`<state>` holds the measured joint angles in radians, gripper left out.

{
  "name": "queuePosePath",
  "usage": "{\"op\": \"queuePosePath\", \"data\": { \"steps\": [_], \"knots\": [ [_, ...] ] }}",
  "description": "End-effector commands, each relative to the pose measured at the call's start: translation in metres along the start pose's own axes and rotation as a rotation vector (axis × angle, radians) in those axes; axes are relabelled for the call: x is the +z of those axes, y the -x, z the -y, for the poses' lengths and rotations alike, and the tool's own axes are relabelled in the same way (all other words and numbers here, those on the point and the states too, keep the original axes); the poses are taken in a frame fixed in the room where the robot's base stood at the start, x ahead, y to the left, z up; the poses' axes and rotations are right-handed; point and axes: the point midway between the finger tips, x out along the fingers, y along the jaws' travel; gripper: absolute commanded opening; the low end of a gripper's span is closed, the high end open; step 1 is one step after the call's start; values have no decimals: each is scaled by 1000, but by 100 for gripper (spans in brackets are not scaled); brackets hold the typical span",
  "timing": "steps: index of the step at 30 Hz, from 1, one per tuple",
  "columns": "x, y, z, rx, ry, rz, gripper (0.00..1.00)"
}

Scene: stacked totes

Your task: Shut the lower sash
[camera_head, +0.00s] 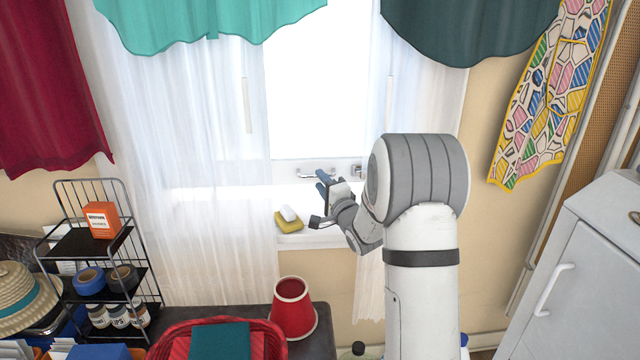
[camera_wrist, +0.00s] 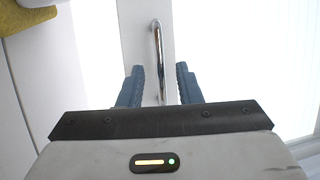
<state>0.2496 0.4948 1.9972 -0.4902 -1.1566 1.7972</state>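The window's lower sash (camera_head: 330,169) shows its pale bottom rail low in the window, above the sill (camera_head: 300,238). I cannot tell how large any gap under it is. A chrome bar handle (camera_wrist: 157,45) is on the white rail in the wrist view; it shows small in the head view (camera_head: 312,177). My gripper (camera_head: 319,199) is in front of the rail, over the sill. In the wrist view my gripper (camera_wrist: 159,82) is open, with one blue finger pad on each side of the handle's near end. Neither pad visibly touches it.
A yellow sponge (camera_head: 287,222) with a white bar on it lies on the sill left of my gripper. Sheer curtains (camera_head: 215,150) hang at both sides. A red lampshade-like pot (camera_head: 293,310) and a red basket (camera_head: 160,340) stand below. A white cabinet (camera_head: 590,270) is at right.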

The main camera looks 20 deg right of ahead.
Motion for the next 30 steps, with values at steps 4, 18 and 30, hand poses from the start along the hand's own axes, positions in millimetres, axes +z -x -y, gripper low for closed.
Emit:
{"op": "queuePosePath", "data": {
  "steps": [4, 18, 30],
  "knots": [
    [1, -12, -1, 0, 0, 1, 32],
    [0, -15, 0, 0, 1, 0, 18],
    [0, -15, 0, 0, 1, 0, 0]
  ]
}}
